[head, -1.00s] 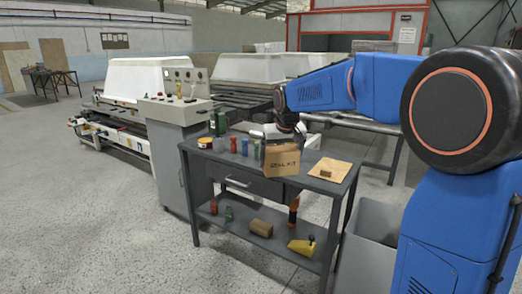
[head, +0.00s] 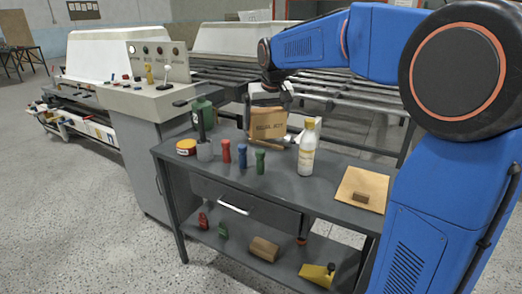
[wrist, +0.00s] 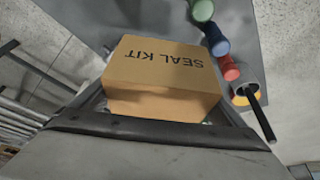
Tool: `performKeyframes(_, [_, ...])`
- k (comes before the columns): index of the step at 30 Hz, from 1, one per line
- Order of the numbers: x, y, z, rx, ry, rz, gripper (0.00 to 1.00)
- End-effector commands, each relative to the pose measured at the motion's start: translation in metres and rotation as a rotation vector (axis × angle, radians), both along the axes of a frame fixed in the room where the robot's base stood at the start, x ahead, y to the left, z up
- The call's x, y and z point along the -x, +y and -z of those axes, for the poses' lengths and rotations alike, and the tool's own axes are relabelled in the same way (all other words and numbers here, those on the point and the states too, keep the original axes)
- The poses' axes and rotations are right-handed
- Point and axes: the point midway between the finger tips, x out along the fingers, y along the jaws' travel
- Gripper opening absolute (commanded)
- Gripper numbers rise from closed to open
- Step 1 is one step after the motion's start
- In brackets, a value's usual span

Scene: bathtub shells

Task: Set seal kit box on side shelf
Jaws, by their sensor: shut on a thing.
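The seal kit box (head: 267,125) is a brown carton with dark lettering. My gripper (head: 278,100) is shut on it from above. The box is upright behind the bottle, near the bench's far edge; I cannot tell whether it touches anything below. In the wrist view the box (wrist: 160,68) lies between the fingers (wrist: 165,128), with its lettering upside down. The grey bench (head: 320,190) has a lower shelf (head: 235,248). No shelf is clearly identifiable as the side shelf.
A white bottle (head: 307,150) stands right of the box. Red (head: 226,151), blue (head: 242,158) and green (head: 260,160) small bottles stand in front. A clipboard-like brown sheet (head: 362,188) carries a small block. A control console (head: 150,95) stands left.

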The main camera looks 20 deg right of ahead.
Motion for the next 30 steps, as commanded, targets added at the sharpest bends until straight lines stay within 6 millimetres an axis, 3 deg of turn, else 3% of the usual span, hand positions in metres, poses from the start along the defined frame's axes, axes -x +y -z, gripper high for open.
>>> performKeyframes(12, [0.000,0.000,0.054,0.000,0.001,0.000,0.62])
performKeyframes(20, [0.000,0.000,0.072,0.000,0.000,0.000,0.62])
performKeyframes(26, [0.000,0.000,0.097,0.000,0.001,0.000,0.62])
performKeyframes(30, [0.000,0.000,0.100,0.000,-0.002,0.000,0.62])
